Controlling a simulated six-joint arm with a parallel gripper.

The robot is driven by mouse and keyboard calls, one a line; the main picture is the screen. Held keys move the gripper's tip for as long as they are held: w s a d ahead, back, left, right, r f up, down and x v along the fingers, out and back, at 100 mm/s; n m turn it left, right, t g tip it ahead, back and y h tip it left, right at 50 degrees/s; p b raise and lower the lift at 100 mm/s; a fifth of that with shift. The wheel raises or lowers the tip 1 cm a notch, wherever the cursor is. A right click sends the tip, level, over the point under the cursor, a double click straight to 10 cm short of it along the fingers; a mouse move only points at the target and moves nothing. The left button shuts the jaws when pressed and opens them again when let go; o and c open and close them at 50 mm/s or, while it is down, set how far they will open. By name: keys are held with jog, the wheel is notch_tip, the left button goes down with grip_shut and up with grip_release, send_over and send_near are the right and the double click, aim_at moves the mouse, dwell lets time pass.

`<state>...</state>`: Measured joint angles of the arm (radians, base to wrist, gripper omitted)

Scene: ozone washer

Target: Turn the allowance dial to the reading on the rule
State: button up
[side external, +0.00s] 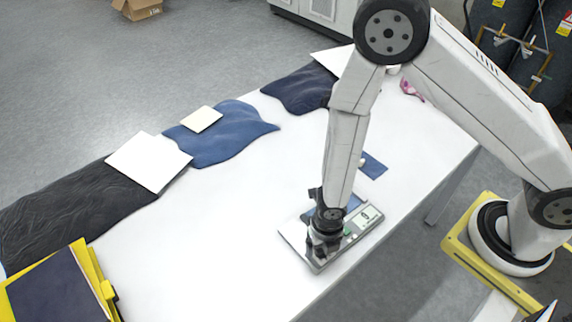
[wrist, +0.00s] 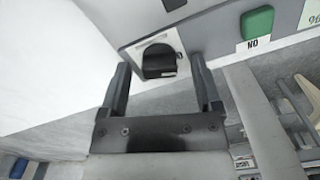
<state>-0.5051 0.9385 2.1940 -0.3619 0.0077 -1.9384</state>
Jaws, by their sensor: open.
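A flat grey device (side external: 297,233) lies on the white table, with a small display (side external: 366,216) at its right end. The display's character is too small to read surely. In the wrist view a black dial (wrist: 158,61) sits on a pale plate at the device's edge. My gripper (side external: 320,252) is low over the device and hides the dial in the side view. In the wrist view my gripper (wrist: 161,63) is open, its fingers on either side of the dial, with gaps visible; contact cannot be told. I cannot make out the rule.
A green button (wrist: 257,21) marked "NO" is right of the dial. A blue flat piece (side external: 373,166) lies behind the device. Dark and blue cloths (side external: 230,130) with pale cards line the table's far edge. A yellow-edged folder (side external: 60,285) is at lower left. The table's middle is clear.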

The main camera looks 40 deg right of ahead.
grip_shut()
jog(key=shift+m, duration=0.4)
jog(key=m, duration=1.7)
jog(key=shift+m, duration=0.3)
jog(key=m, duration=0.5)
jog(key=shift+m, duration=0.3)
